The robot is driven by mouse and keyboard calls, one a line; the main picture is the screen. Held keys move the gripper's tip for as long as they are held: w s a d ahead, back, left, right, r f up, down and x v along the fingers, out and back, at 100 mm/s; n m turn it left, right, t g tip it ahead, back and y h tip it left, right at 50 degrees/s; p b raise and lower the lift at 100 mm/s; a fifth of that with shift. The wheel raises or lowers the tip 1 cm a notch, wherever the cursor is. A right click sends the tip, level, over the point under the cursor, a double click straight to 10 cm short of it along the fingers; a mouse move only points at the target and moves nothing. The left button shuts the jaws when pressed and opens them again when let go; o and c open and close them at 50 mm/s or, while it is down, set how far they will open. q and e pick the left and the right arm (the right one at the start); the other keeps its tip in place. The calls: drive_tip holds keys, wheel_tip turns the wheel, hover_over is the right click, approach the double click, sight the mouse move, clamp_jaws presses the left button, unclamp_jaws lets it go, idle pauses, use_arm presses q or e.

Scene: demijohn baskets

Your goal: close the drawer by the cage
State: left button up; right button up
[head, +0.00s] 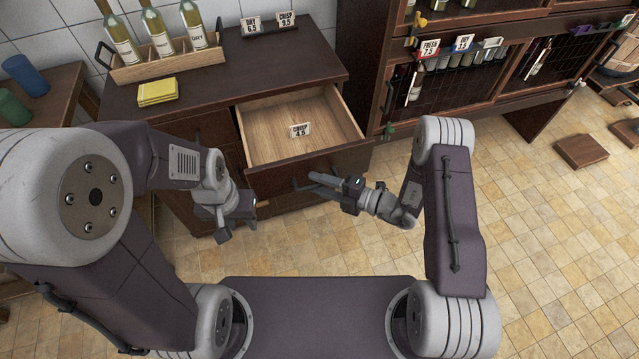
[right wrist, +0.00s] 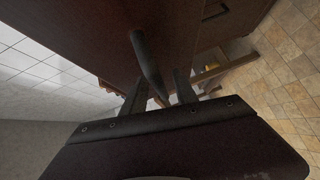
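The drawer (head: 345,108) of the dark wooden cabinet (head: 228,72) is pulled well out, its pale wooden inside in view. A small card reading CRISP 4.5 (head: 300,130) stands in it. Its dark bar handle (head: 298,184) is on the front, and the bar also shows in the right wrist view (right wrist: 147,62). My right gripper (head: 322,184) is at this handle. Its fingers are apart, with the bar's end between them; contact is unclear. The barred cage (head: 452,97) is right of the drawer. My left gripper (head: 238,222) is left of the drawer front, low; its fingers are unclear.
A bottle crate (head: 170,66), a yellow cloth (head: 157,91) and price cards (head: 268,24) are on the cabinet top. Green and blue cups (head: 25,75) stand on a side table at left. Wooden blocks (head: 582,151) lie on the tiled floor at right.

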clamp_jaws()
idle(1.4)
